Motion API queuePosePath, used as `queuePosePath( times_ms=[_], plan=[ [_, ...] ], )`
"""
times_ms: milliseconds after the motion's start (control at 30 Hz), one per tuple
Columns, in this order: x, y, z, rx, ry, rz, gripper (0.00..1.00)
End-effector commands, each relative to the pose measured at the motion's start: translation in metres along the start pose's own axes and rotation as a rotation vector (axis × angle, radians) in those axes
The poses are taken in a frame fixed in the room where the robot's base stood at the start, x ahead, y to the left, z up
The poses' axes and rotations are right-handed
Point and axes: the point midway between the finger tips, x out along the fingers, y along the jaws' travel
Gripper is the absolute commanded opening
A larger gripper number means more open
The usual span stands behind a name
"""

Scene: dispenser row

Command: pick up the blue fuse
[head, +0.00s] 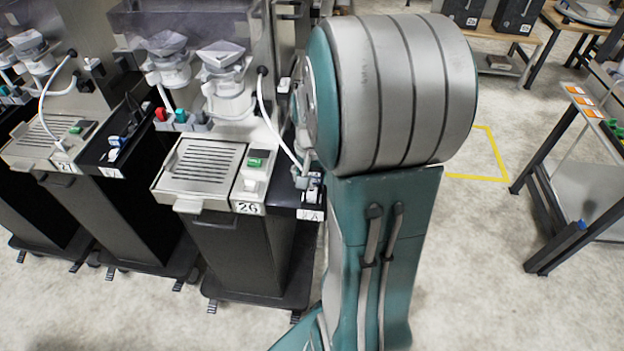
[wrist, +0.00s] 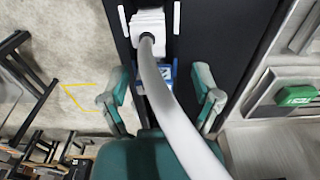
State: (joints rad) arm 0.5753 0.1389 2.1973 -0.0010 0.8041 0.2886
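A blue piece with some white on it, which looks like the blue fuse (wrist: 168,72), sits on the dark ledge in the wrist view. A pale hose crosses in front and hides part of it. My gripper (wrist: 162,84) is open, with one finger on each side of the hose and the blue piece. The fingers look apart from the blue piece, though the depth is hard to judge. In the head view my arm covers most of the gripper, and only a small white and blue part shows on the ledge beside it.
The pale hose (wrist: 168,110) runs between my fingers. A white block (wrist: 148,22) stands beyond the blue piece. Dispenser 26 (head: 205,165) has a drip tray and a green switch (wrist: 297,95). Another dispenser stands at left. A dark-framed table (head: 560,190) is at right, with open floor between.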

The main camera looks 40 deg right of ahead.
Motion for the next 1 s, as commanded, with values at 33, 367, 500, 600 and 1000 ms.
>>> queuePosePath(
  times_ms=[33,367,500,600,1000],
  plan=[
    [0.001,0.001,-0.001,0.001,-0.001,0.000,0.55],
    [0.001,0.001,-0.002,0.001,-0.001,-0.001,0.25],
    [0.000,0.001,-0.001,0.001,0.000,0.000,0.24],
    [0.000,0.001,-0.001,0.001,0.000,0.000,0.24],
    [-0.044,0.003,0.009,0.001,0.003,-0.002,0.24]
  ],
)
